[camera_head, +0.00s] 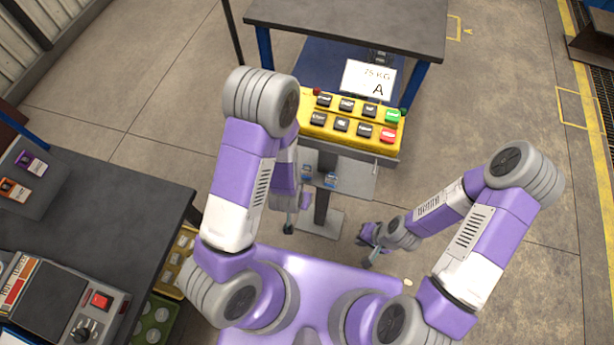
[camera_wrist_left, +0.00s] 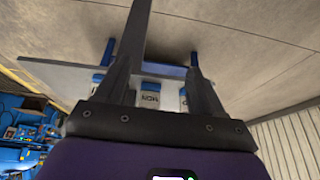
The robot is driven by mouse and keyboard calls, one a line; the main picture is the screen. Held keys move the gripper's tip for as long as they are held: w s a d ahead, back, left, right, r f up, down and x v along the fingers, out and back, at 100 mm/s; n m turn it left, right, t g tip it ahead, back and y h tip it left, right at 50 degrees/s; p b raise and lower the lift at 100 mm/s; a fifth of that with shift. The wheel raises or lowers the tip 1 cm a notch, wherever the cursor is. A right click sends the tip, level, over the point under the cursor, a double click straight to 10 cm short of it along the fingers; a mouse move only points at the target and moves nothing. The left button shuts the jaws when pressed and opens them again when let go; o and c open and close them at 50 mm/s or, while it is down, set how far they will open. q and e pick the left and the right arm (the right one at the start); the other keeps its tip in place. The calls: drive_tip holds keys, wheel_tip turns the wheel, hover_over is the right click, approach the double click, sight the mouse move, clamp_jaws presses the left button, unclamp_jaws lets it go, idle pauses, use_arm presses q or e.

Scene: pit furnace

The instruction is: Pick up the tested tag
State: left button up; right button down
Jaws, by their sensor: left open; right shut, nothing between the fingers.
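On the small grey shelf (camera_head: 357,182) below the yellow control panel are small blue-and-white pieces (camera_head: 330,180), likely tags; I cannot read which is the tested one. In the left wrist view, a white tag with dark lettering (camera_wrist_left: 150,99) lies on the shelf between my open left fingers (camera_wrist_left: 158,70), with white-and-blue pieces on either side. I cannot tell whether the fingers touch it. In the head view, my left arm partly hides its gripper near the shelf's left side. My right gripper (camera_head: 370,258) is shut and empty, low in front of the shelf.
The yellow button panel (camera_head: 350,125) with a white sign (camera_head: 369,80) stands above the shelf. A dark table (camera_head: 350,22) is behind it. A dark workbench (camera_head: 110,190) with an instrument (camera_head: 60,300) is at left. Open floor (camera_head: 480,100) lies to the right.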

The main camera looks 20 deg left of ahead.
sight(307, 170)
use_arm(q)
drive_tip(key=w, duration=0.1)
drive_tip(key=w+b, duration=0.1)
drive_tip(key=w, duration=0.1)
drive_tip(key=w+b, duration=0.1)
drive_tip(key=w, duration=0.1)
drive_tip(key=shift+w+d, duration=0.25)
drive_tip(key=w, duration=0.2)
drive_tip(key=w+f+b, duration=0.1)
drive_tip(key=w, duration=0.1)
drive_tip(key=shift+w+d, duration=0.1)
drive_tip(key=shift+w, duration=0.1)
drive_tip(key=shift+f, duration=0.1)
drive_tip(key=shift+c, duration=0.5)
drive_tip(key=c, duration=0.9)
